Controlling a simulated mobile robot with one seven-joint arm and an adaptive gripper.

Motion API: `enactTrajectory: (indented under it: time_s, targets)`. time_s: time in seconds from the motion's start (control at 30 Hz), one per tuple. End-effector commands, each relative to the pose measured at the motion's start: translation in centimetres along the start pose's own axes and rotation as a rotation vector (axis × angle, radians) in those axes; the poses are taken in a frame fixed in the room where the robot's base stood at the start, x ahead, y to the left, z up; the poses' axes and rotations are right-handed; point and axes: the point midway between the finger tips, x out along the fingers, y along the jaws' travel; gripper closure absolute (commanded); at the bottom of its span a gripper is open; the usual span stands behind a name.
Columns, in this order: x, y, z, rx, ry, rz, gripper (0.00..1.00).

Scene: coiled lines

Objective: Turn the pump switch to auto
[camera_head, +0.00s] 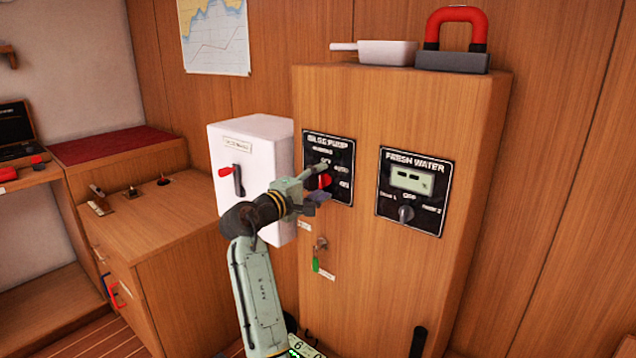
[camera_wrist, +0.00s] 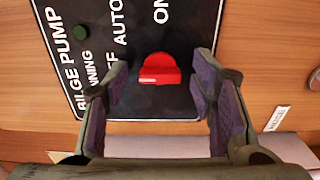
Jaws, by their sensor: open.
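The pump switch is a red knob (camera_head: 325,181) on the black bilge pump panel (camera_head: 343,150), which is on the front of a wooden cabinet. In the wrist view the red knob (camera_wrist: 160,72) sits between my two fingers, and the panel (camera_wrist: 80,60) carries the words OFF, AUTO and ON around it. Which word the knob points to is not clear. My gripper (camera_head: 314,187) is open at the panel, with one finger on each side of the knob (camera_wrist: 160,80). I cannot tell whether either finger touches it. My gripper partly hides the panel in the head view.
A fresh water panel (camera_head: 412,190) with a grey knob is to the right. A white box (camera_head: 252,150) with a red lever stands left, close to my arm. A key with a green tag (camera_head: 317,258) hangs below. A padlock-like red handle (camera_head: 456,38) rests on the cabinet top.

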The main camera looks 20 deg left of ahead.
Motion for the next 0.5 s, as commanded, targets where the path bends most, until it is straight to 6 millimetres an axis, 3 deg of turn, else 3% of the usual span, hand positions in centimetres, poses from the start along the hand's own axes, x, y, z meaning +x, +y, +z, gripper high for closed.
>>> enactTrajectory:
  time_s: [0.07, 0.5]
  targets:
    - [-0.02, 0.0, -0.01, 0.0, 0.0, 0.0, 0.48]
    - [-0.06, 0.0, -0.03, 0.0, 0.001, 0.0, 0.78]
